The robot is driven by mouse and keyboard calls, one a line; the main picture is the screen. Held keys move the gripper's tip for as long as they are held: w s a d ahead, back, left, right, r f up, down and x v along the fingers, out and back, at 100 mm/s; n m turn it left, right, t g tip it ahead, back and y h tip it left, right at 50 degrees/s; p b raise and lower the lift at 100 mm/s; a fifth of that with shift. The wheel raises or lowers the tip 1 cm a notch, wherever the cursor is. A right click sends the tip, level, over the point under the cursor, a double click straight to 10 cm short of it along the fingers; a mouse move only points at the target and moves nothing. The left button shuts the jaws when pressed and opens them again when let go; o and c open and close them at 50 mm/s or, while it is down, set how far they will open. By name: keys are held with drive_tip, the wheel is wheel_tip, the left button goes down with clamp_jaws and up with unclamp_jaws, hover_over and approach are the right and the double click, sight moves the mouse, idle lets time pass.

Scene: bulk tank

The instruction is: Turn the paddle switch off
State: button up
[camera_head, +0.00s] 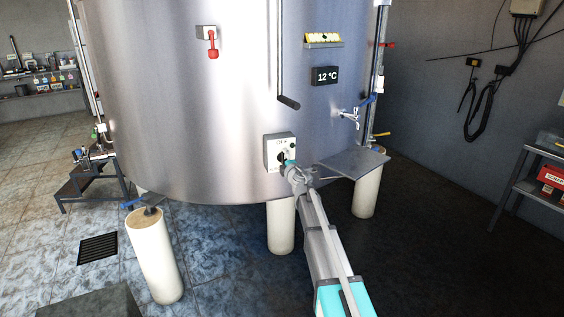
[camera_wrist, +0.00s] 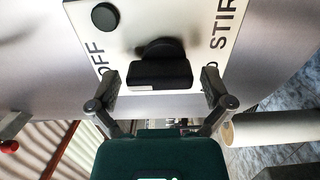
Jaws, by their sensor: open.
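The paddle switch's light plate (camera_head: 272,152) is mounted low on the front of the steel tank (camera_head: 180,120). In the wrist view the plate (camera_wrist: 208,18) shows "OFF" at the left and "STIR" at the right. The black knob (camera_wrist: 160,72) sits between the two words; which of them it is set to I cannot tell. My gripper (camera_wrist: 161,82) is open, with one fingertip on each side of the knob and a gap on both sides. In the head view my gripper (camera_head: 289,164) is at the plate and partly hides the knob.
A round black button (camera_wrist: 104,17) is beside "OFF". A grey platform (camera_head: 352,162) juts out right of my gripper. Pale legs (camera_head: 155,260) stand below.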

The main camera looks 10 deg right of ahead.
drive_tip(key=shift+s, duration=0.15)
drive_tip(key=s+d, duration=0.1)
drive_tip(key=s, duration=1)
drive_tip(key=shift+s+d, duration=0.3)
drive_tip(key=shift+d, duration=0.05)
